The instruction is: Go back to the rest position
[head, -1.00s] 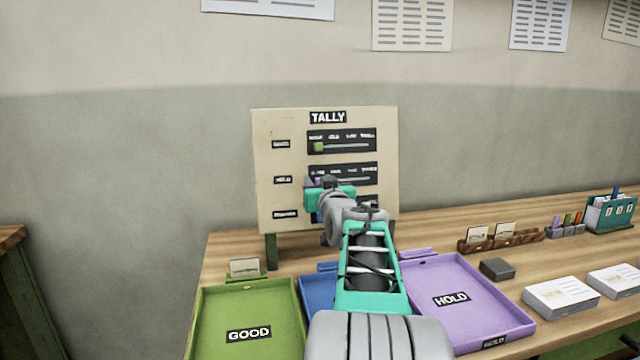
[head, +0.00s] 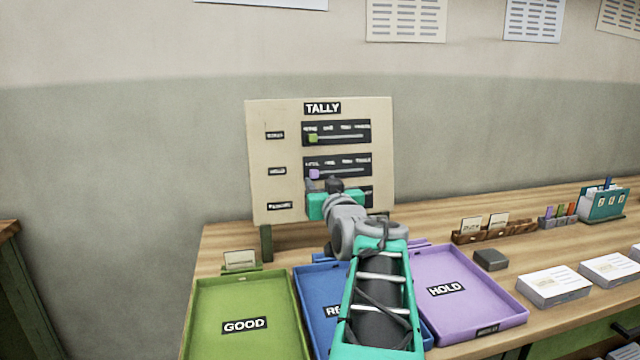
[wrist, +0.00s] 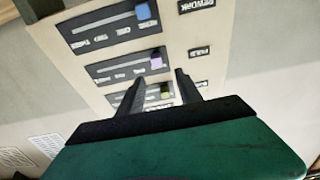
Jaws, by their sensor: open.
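My arm reaches forward over the desk, with my gripper (head: 323,188) in front of the lower part of the TALLY board (head: 277,180). In the wrist view my gripper (wrist: 160,88) is open, its two dark fingers apart with nothing between them. The board shows upside down there, with a blue slider knob (wrist: 143,11), a purple knob (wrist: 156,63) and a yellow-green knob (wrist: 165,92). In the head view the green knob (head: 312,138) and purple knob (head: 314,174) sit at the left of their slots. My gripper hides most of the lowest row.
A green GOOD tray (head: 245,300), a partly hidden blue tray (head: 315,287) and a purple HOLD tray (head: 470,290) lie below my arm. Paper stacks (head: 554,287), a dark block (head: 490,260), card holders (head: 495,232) and a teal box (head: 604,204) stand to the right.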

